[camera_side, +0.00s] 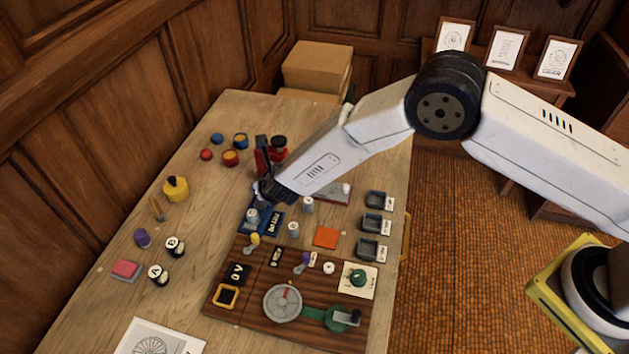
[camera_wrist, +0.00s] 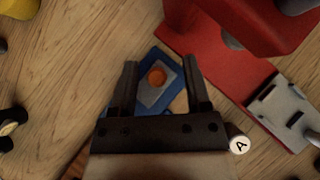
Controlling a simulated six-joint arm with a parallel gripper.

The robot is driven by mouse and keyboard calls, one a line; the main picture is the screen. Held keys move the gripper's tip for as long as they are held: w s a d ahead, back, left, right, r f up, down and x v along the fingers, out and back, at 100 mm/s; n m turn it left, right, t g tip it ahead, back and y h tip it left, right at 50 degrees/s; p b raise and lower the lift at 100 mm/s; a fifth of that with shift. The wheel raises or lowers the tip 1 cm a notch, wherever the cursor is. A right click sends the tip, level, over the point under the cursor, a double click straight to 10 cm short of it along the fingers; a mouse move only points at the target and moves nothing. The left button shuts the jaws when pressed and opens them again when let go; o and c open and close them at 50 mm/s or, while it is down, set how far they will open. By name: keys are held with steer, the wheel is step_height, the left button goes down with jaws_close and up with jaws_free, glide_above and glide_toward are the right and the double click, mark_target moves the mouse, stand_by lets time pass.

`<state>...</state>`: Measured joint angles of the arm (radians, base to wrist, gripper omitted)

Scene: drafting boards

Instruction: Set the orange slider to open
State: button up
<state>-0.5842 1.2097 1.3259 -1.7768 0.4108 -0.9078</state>
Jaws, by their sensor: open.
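In the wrist view an orange round knob (camera_wrist: 157,76) sits on a grey plate on a blue base (camera_wrist: 146,57); it looks like the orange slider. It lies between the two dark fingers of my gripper (camera_wrist: 160,64), which are apart and hold nothing. I cannot tell the height gap or the slider's setting. In the side view my gripper (camera_side: 262,190) is low over the far part of the table, by the blue panel (camera_side: 273,222) with a dark label. The orange knob is not visible there. A flat orange square (camera_side: 326,237) lies nearer the camera.
A red device (camera_wrist: 215,65) stands close right of my gripper. A white cylinder marked A (camera_wrist: 239,144) is beside the gripper body. A wooden control board (camera_side: 245,309) with a dial and switches lies in front.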

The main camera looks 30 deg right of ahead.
steer(key=shift+v, duration=3.55)
steer(key=shift+d, duration=0.15)
steer(key=shift+d+r+m, duration=0.2)
steer(key=shift+d+m, duration=0.05)
steer(key=shift+m, duration=0.05)
steer(key=s+d+r+m+g+h, duration=0.1)
steer(key=s+d+r+m+g, duration=0.2)
steer(key=d+m, duration=0.55)
steer(key=s+d+r+m+g+h, duration=0.1)
steer(key=s+d+r+m, duration=0.35)
steer(key=d+m, duration=0.4)
steer(key=s+d+r+m+g+y, duration=0.1)
steer(key=s+d+r+m, duration=0.1)
steer(key=s+d+m, duration=0.3)
steer(key=s+d+r+m+g+y, duration=0.1)
steer(key=s+d+r+m, duration=0.2)
steer(key=s+d+m, duration=0.3)
steer(key=s+m, duration=0.4)
steer(key=m, duration=0.3)
steer(key=shift+s, duration=0.4)
